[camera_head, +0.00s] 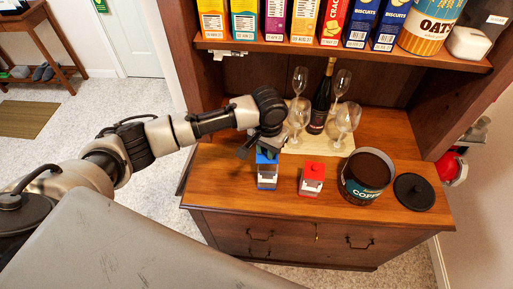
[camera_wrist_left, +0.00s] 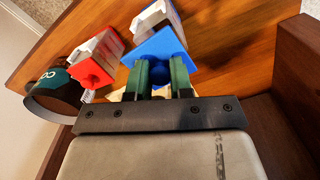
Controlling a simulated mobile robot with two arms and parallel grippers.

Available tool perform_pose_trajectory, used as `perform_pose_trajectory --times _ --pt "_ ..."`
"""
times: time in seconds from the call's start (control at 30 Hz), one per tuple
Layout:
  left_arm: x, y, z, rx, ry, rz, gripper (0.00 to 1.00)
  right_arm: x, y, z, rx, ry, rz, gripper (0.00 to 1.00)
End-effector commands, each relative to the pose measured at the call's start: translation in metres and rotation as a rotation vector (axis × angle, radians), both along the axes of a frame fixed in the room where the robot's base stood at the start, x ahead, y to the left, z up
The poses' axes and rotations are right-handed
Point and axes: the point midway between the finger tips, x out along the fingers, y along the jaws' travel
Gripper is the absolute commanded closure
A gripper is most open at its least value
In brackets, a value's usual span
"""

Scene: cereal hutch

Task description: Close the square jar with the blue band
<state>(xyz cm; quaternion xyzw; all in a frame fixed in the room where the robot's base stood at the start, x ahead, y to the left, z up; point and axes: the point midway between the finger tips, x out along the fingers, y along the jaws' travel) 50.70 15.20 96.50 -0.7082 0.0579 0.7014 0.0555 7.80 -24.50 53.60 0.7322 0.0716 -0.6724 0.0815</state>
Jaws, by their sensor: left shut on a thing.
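The square jar with the blue band (camera_head: 267,176) stands upright near the front edge of the hutch counter. Its blue lid (camera_head: 266,158) is at the jar's mouth; I cannot tell whether it is fully seated. My left gripper (camera_head: 268,149) reaches down from above and is shut on the lid's knob. In the left wrist view, the two green fingers (camera_wrist_left: 162,80) pinch the middle of the blue lid (camera_wrist_left: 152,48), with the clear jar (camera_wrist_left: 157,15) beyond it. My right gripper is not in view.
A red-lidded square jar (camera_head: 312,178) stands to the right. Further right are an open coffee canister (camera_head: 364,180) and its black lid (camera_head: 413,192). Wine glasses (camera_head: 347,120) and a dark bottle (camera_head: 320,105) stand behind. A shelf with cereal boxes (camera_head: 304,20) hangs above.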

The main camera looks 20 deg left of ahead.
Motion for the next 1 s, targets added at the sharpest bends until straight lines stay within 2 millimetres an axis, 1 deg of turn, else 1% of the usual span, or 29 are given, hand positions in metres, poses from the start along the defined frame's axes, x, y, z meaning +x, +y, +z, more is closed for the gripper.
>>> perform_pose_trajectory --times 0.03,0.13,0.23,0.37,0.53,0.67,0.73,0.83,1.0 --pt "0.004 -0.003 0.0 -0.001 0.007 -0.008 0.98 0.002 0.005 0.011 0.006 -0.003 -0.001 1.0" --pt "0.009 -0.005 -0.007 0.004 0.009 -0.029 0.98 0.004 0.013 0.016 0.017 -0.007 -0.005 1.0" --pt "0.011 -0.005 -0.012 0.006 0.011 -0.039 0.98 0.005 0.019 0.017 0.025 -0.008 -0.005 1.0" --pt "0.012 -0.005 -0.018 0.007 0.01 -0.043 0.98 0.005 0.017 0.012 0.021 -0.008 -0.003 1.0" --pt "0.012 -0.004 -0.026 0.009 0.009 -0.042 0.98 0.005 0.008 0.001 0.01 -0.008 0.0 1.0" --pt "0.012 -0.004 -0.033 0.009 0.008 -0.042 0.98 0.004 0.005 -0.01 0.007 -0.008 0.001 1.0" --pt "0.012 -0.005 -0.035 0.008 0.011 -0.041 0.98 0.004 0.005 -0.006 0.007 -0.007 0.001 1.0" --pt "0.012 -0.005 -0.041 0.006 0.01 -0.041 0.98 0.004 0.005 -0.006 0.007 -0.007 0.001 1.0" --pt "0.012 -0.005 -0.044 0.006 0.009 -0.041 0.98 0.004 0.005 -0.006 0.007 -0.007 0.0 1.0"
